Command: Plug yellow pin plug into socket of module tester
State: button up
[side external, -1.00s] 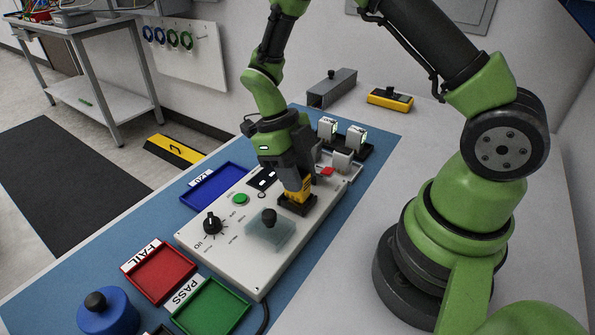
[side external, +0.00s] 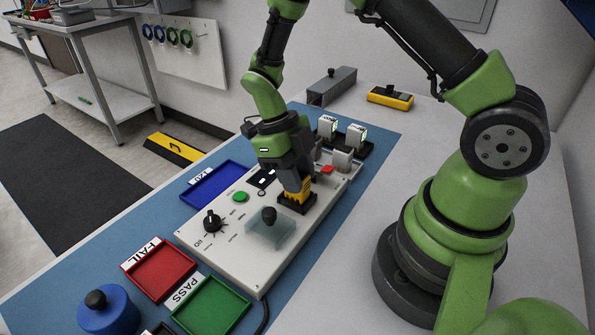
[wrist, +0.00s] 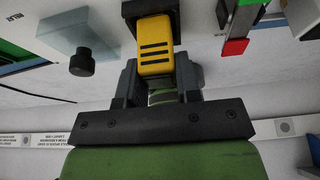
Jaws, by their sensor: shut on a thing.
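The yellow pin plug (side external: 297,191) is upright between the fingers of my gripper (side external: 299,180), which is shut on it. In the side external view its lower end is at the black socket (side external: 296,204) on top of the white module tester (side external: 222,241). In the wrist view the yellow plug (wrist: 156,46) with dark stripes lies just beyond my gripper (wrist: 155,75), and its far end meets the dark socket (wrist: 150,10). The pins are hidden, so I cannot tell how deep they are.
A clear cover with a dark knob (side external: 269,214) sits on the tester beside the socket. A black rotary knob (side external: 212,221) and green button (side external: 240,197) are farther left. White modules (side external: 356,137) stand behind. Red (side external: 162,270), green (side external: 211,305) and blue (side external: 214,184) trays flank the tester.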

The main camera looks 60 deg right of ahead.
jog(key=shift+f, duration=0.45)
dwell(0.3)
jog(key=o, duration=1.5)
jog(key=shift+c, duration=0.2)
jog(key=shift+r, duration=0.15)
jog(key=shift+r, duration=3.65)
